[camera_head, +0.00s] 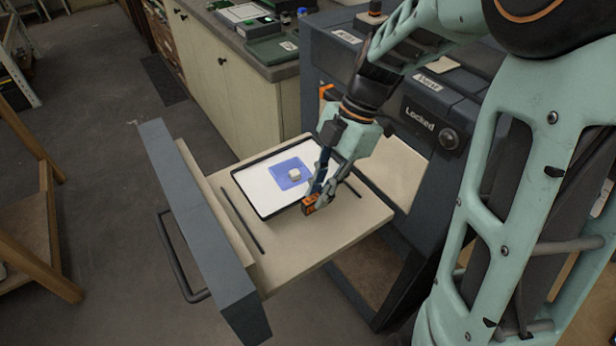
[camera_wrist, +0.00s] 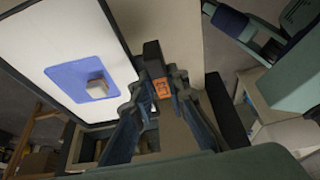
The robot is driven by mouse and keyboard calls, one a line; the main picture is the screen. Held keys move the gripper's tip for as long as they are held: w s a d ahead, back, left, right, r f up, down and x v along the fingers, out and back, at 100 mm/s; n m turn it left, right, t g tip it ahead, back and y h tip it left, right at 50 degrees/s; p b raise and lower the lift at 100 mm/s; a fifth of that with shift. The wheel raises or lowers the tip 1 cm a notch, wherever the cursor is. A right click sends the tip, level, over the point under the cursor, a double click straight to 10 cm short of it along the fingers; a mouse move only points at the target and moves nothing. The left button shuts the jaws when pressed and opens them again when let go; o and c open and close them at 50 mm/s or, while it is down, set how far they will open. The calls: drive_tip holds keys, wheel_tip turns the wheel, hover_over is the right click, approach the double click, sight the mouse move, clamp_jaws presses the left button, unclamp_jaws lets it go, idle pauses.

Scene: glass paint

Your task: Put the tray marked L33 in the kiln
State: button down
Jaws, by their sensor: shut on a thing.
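The tray (camera_head: 258,191) is a white sheet with a dark rim, a blue square and a small pale block on it. It is over the beige floor of the kiln's pulled-out drawer (camera_head: 340,229); I cannot tell if it rests there or hangs just above. In the wrist view the tray (camera_wrist: 50,35) fills the upper left. My gripper (camera_head: 316,198) is at the tray's near right side, shut on its dark tab with an orange label (camera_wrist: 162,88). The label's marking is too small to read. The kiln (camera_head: 455,105) is the dark cabinet behind the drawer.
The drawer's grey front (camera_head: 200,225) has a bar handle (camera_head: 178,262) on its outer side. A panel reading "Locked" (camera_head: 420,117) and a knob are on the kiln. A counter (camera_head: 285,68) with green boxes stands behind. A wooden frame (camera_head: 40,255) is at the left; floor between is clear.

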drive_tip(key=shift+w+a, duration=0.2)
drive_tip(key=shift+w, duration=0.1)
drive_tip(key=shift+f, duration=0.1)
drive_tip(key=shift+f+b, duration=2.35)
drive_tip(key=shift+f, duration=0.8)
drive_tip(key=c, duration=1.8)
unclamp_jaws()
drive_tip(key=shift+s, duration=0.1)
drive_tip(key=shift+r, duration=0.1)
